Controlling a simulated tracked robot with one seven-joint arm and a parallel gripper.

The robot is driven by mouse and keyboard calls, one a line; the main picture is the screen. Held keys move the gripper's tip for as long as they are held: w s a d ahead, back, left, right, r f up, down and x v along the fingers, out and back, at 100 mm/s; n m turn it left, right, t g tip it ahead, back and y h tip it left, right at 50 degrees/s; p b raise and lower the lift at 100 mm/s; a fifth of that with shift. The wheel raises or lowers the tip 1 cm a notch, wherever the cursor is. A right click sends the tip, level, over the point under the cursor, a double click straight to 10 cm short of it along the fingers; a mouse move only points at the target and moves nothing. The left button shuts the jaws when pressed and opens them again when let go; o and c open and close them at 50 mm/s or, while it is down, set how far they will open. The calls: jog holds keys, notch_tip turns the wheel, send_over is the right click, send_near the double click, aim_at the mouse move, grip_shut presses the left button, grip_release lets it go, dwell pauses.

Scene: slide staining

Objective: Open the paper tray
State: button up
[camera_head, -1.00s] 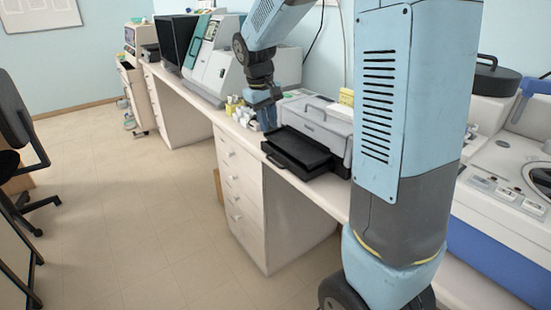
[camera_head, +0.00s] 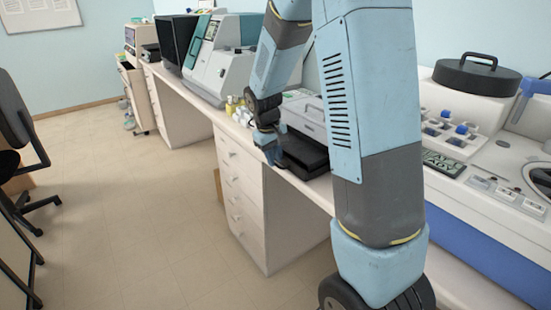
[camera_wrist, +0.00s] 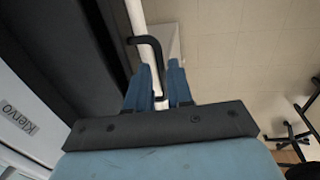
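The paper tray is a flat black tray (camera_head: 304,155) at the front of the grey-white printer (camera_head: 306,112) on the bench. My arm hides its right part. My gripper (camera_head: 271,155) is at the tray's front left corner, by the bench edge. In the wrist view the dark tray (camera_wrist: 85,35) fills the upper left. A bent black handle (camera_wrist: 150,43) reaches from its edge across a white strip. The two blue fingers of my gripper (camera_wrist: 157,70) are apart, with the handle's end between or just above them. I cannot tell if they touch it.
Small bottles (camera_head: 238,108) stand on the bench left of the printer. White drawers (camera_head: 238,190) are below it. A large analyser (camera_head: 220,65) stands farther back. A staining machine (camera_head: 480,150) is at the right.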

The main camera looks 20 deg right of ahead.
jog(key=shift+f, duration=0.35)
grip_shut()
jog(key=shift+d, duration=0.1)
dwell(1.2)
